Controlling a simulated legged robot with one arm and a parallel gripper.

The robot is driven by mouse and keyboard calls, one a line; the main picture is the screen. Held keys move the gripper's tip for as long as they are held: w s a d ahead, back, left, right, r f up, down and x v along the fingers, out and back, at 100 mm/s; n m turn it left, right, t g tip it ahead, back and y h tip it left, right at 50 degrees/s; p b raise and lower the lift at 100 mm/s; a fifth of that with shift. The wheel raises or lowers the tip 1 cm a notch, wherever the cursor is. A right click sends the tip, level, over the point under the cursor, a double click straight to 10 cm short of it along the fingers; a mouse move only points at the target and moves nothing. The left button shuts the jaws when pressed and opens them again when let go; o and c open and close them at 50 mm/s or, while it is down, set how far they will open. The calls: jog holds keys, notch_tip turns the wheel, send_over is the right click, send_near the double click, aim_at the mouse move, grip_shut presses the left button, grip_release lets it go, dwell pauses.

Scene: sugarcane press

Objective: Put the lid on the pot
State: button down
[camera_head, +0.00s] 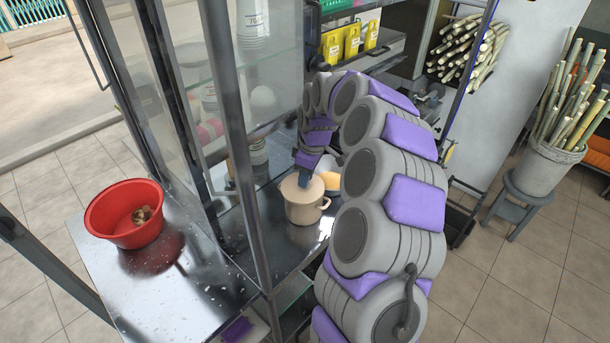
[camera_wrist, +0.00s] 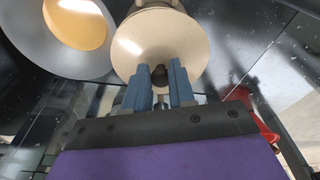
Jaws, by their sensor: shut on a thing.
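The cream pot (camera_head: 304,212) stands on the metal counter, with a loop handle on its right side. The round cream lid (camera_head: 290,188) is over the pot's mouth and looks roughly level; I cannot tell if it rests fully on the rim. In the wrist view the lid (camera_wrist: 137,47) fills the upper middle, with its dark knob (camera_wrist: 159,75) between the blue fingers. My gripper (camera_head: 304,182) is shut on the lid's knob from above; its blue fingers also show in the wrist view (camera_wrist: 160,80). The lid hides the pot's inside.
A pale bowl with a yellow-orange inside (camera_wrist: 85,28) sits close beside the pot. A red basin (camera_head: 110,222) with small brown things stands on the counter at left. A glass cabinet with a metal post (camera_head: 240,150) stands between them. Cane bundles are at right.

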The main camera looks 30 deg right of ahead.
aim_at(312, 187)
jog(key=shift+d+f, duration=0.15)
jog(key=shift+f, duration=0.1)
jog(key=shift+f, duration=0.15)
jog(key=c, duration=1.2)
grip_release()
jog(key=r+p, duration=0.1)
jog(key=r, duration=0.2)
jog(key=r+p, duration=0.2)
jog(key=r, duration=0.2)
jog(key=s+d+r+p, duration=0.1)
jog(key=r, duration=0.3)
jog(key=shift+p, duration=0.3)
jog(key=shift+s+f, duration=0.1)
jog(key=shift+s, duration=0.05)
